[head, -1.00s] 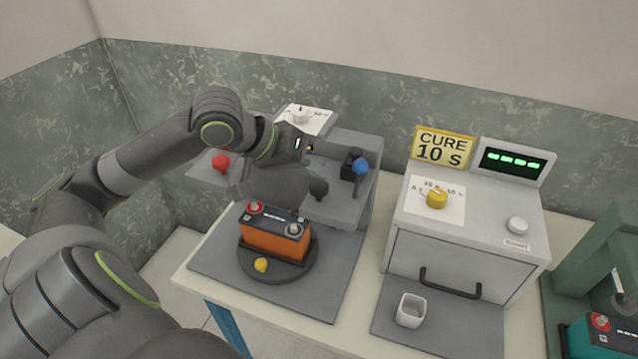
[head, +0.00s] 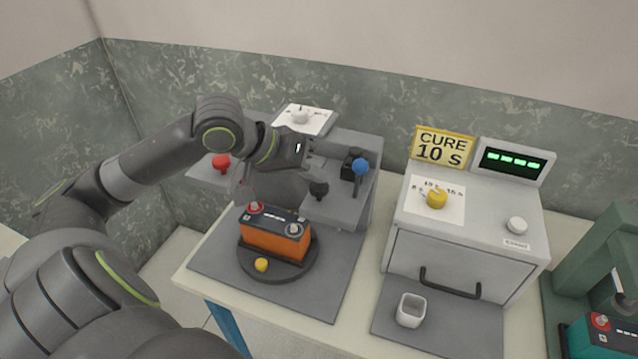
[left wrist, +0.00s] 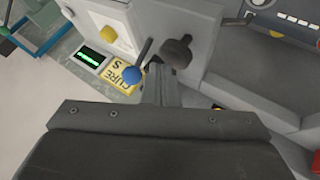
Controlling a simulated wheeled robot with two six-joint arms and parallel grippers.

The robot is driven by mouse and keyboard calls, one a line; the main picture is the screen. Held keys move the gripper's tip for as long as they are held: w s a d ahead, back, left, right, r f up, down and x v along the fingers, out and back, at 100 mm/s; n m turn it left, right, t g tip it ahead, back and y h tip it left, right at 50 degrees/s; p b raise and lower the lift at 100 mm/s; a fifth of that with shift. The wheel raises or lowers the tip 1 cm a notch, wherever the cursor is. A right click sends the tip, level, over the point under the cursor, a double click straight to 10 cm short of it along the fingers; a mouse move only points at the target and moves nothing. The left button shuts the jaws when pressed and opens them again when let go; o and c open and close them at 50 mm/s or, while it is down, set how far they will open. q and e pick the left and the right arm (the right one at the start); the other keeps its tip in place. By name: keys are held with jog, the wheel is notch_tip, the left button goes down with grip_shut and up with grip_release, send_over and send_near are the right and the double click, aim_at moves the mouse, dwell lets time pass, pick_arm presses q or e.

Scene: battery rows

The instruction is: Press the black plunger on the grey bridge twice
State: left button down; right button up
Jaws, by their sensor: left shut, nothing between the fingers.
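The black plunger (head: 318,188) stands out from the grey bridge (head: 345,212), beside my left gripper in the head view. It also shows in the left wrist view (left wrist: 177,52), just beyond the fingertips. My left gripper (head: 282,188) is above and behind the orange battery, left of the plunger. Its fingers are mostly hidden by my wrist in the head view. In the left wrist view the fingers (left wrist: 163,85) are shut and empty, and look close to the plunger; I cannot tell whether they touch it. My right gripper is not in view.
An orange battery (head: 268,240) sits on a dark round turntable below. A blue-knobbed lever (head: 361,168) stands right of the plunger and a red knob (head: 221,161) left. A grey oven (head: 450,245) with a white cup (head: 410,310) before it is on the right.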

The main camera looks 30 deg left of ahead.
aim_at(313, 187)
pick_arm(q)
jog(key=shift+f+b, duration=0.5)
jog(key=shift+f, duration=0.5)
dwell(0.6)
jog(key=shift+r, duration=0.15)
jog(key=shift+r+p, duration=1.3)
jog(key=shift+p, duration=0.3)
notch_tip(313, 187, up, 5)
jog(key=p, duration=0.6)
